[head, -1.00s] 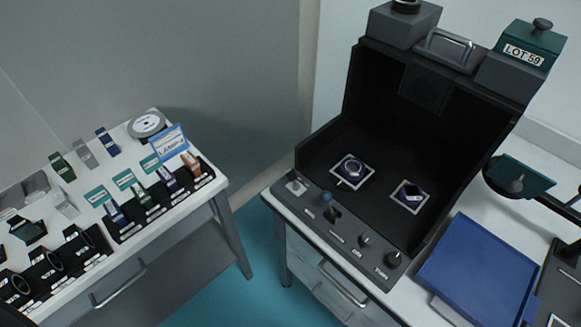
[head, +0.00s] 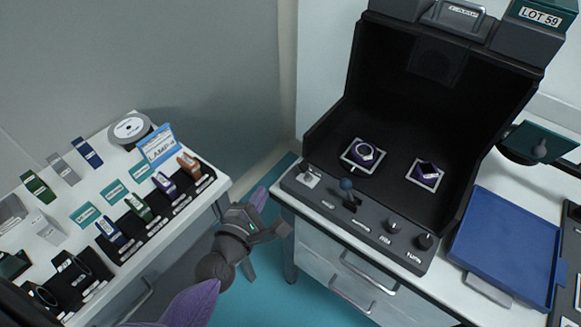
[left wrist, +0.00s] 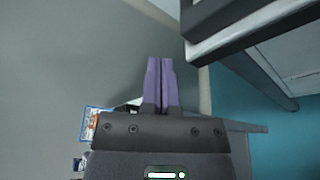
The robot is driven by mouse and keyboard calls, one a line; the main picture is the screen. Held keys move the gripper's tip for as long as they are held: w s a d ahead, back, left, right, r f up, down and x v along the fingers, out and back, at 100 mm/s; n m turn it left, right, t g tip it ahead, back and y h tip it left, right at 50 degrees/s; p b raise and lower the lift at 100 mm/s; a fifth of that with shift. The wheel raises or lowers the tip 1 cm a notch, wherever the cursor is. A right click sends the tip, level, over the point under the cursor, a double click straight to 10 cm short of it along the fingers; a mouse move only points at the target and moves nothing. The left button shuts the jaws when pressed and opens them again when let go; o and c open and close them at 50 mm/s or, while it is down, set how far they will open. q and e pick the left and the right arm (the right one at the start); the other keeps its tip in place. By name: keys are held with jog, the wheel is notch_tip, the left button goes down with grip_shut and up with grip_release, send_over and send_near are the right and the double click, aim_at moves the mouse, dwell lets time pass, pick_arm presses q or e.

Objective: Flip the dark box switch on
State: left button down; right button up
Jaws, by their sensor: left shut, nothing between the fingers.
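The dark box (head: 425,120) stands open-fronted on the right-hand table. The labels are too small to read surely. My left gripper (head: 262,206) is in the gap between the two tables, left of the panel and apart from it. In the left wrist view its purple fingers (left wrist: 160,82) are together, with nothing between them. My right gripper is not in view.
Two items on white-edged squares (head: 363,156) sit inside the box. A blue tray (head: 506,240) lies to its right. The left table (head: 92,203) holds several labelled holders and a blue-edged card (head: 158,146). The right table's edge is close in the left wrist view (left wrist: 255,28).

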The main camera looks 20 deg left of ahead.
aim_at(291, 178)
pick_arm(q)
jog(key=shift+w, duration=0.1)
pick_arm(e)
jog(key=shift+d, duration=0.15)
pick_arm(q)
jog(key=w+b, duration=0.1)
jog(key=w, duration=0.2)
jog(key=w+f, duration=0.1)
jog(key=w, duration=0.2)
jog(key=w+f+b, duration=0.1)
jog(key=w, duration=0.2)
jog(key=shift+w+d+b, duration=0.25)
jog(key=shift+d+b, duration=0.05)
jog(key=d+r+p, duration=0.1)
jog(key=s+d+r+p, duration=0.1)
jog(key=shift+d+r, duration=0.15)
jog(key=shift+d, duration=0.5)
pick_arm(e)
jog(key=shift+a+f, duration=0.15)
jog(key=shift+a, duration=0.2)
